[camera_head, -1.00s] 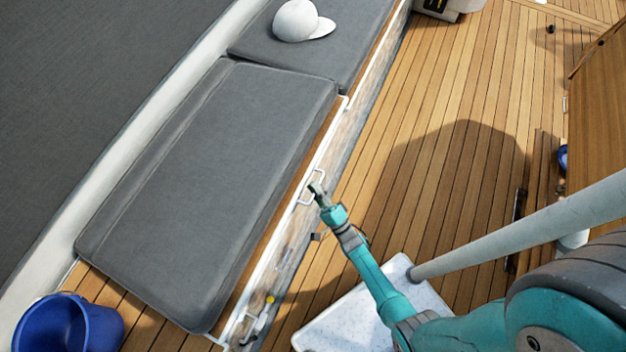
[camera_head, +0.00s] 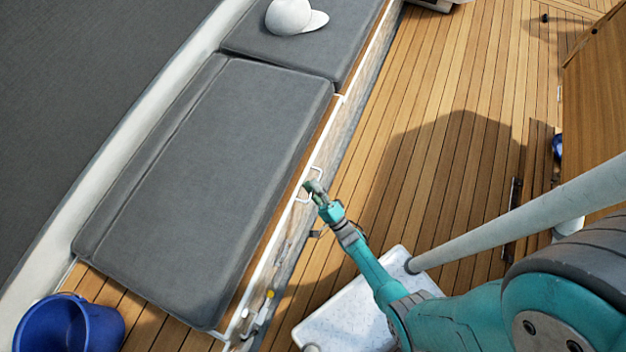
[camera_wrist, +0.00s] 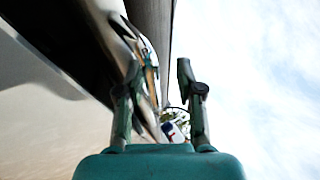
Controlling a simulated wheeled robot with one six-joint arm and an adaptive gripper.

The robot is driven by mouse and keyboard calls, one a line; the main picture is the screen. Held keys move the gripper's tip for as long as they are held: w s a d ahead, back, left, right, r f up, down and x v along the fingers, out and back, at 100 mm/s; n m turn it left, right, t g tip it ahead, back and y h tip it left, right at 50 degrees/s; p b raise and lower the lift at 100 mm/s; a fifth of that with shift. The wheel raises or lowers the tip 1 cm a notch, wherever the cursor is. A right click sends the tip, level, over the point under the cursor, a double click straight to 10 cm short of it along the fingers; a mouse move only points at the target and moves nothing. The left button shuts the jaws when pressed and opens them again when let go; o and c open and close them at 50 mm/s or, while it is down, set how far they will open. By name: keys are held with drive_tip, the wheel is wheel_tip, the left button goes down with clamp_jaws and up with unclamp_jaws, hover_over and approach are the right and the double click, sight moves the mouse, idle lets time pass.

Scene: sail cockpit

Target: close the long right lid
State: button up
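The long lid (camera_head: 215,185) is the bench top with a grey cushion, left of centre in the head view. Its wooden front edge carries a white handle (camera_head: 316,172). The lid looks nearly level with the neighbouring cushion; I cannot tell whether a small gap remains under it. My gripper (camera_head: 312,187) is at the handle, overlapping it in the picture; contact is unclear. In the wrist view my gripper (camera_wrist: 158,78) has its two fingers apart, with nothing clearly held between them. A dark surface edge (camera_wrist: 150,20) runs above and left of the fingers there.
A white cap (camera_head: 292,16) lies on the far cushion (camera_head: 345,45). A blue bucket (camera_head: 68,325) stands at the lower left. The plank floor (camera_head: 440,130) right of the bench is largely clear. A wooden panel (camera_head: 598,110) stands at the right.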

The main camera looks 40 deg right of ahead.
drive_tip(key=v, duration=1.2)
idle(0.7)
